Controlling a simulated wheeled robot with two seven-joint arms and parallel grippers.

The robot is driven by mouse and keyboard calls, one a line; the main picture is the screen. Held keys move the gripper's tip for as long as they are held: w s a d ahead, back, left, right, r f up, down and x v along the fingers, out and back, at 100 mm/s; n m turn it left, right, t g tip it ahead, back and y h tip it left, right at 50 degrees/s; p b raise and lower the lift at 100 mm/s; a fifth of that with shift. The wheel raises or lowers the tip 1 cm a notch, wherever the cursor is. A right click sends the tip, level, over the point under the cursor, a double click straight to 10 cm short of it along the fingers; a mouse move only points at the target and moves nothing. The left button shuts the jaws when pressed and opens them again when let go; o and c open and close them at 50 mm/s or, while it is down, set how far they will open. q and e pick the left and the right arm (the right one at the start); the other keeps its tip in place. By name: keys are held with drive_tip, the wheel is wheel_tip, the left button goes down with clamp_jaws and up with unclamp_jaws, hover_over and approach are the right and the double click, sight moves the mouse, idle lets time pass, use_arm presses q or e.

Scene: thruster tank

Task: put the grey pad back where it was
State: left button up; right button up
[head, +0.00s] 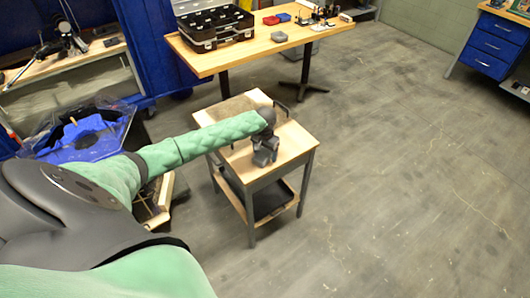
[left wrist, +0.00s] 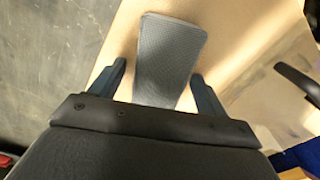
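The grey pad (left wrist: 165,60) is a flat, textured rectangle on a pale wooden surface in the left wrist view. My left gripper (left wrist: 160,82) is open, with one finger on each side of the pad's near part. Gaps show between the fingers and the pad, and the pad's near end is hidden by the gripper body. In the head view my left gripper (head: 263,158) points down over the top of a small wooden-topped cart (head: 297,140). I cannot make out the pad there. My right gripper is not in view.
A brownish-grey mat (head: 226,107) lies at the cart's back left. A dark handle (left wrist: 299,82) is at the right in the left wrist view. A wooden table (head: 245,53) behind holds an open dark case (head: 214,28). Floor to the cart's right is clear.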

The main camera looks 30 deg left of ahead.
sight(265, 151)
use_arm(q)
drive_tip(key=shift+r, duration=0.6)
drive_tip(key=shift+w+r+b, duration=0.1)
drive_tip(key=shift+r+b, duration=0.35)
drive_tip(key=shift+r, duration=0.15)
wheel_tip(265, 151, up, 9)
drive_tip(key=b, duration=0.2)
drive_tip(key=s+d+f+m+t+h, duration=0.1)
drive_tip(key=s+d+f+t, duration=0.1)
drive_tip(key=s+d+f, duration=0.5)
drive_tip(key=s+d+f+m+t+h, duration=0.1)
drive_tip(key=s+d+f, duration=0.2)
drive_tip(key=d+f, duration=0.8)
drive_tip(key=s+d+f, duration=0.3)
drive_tip(key=s+f, duration=1.3)
drive_tip(key=s, duration=0.1)
drive_tip(key=s+d+f+g+y, duration=0.1)
drive_tip(key=s+d+f, duration=0.3)
drive_tip(key=s+f, duration=1.2)
drive_tip(key=shift+s+d, duration=0.2)
drive_tip(key=shift+s, duration=0.4)
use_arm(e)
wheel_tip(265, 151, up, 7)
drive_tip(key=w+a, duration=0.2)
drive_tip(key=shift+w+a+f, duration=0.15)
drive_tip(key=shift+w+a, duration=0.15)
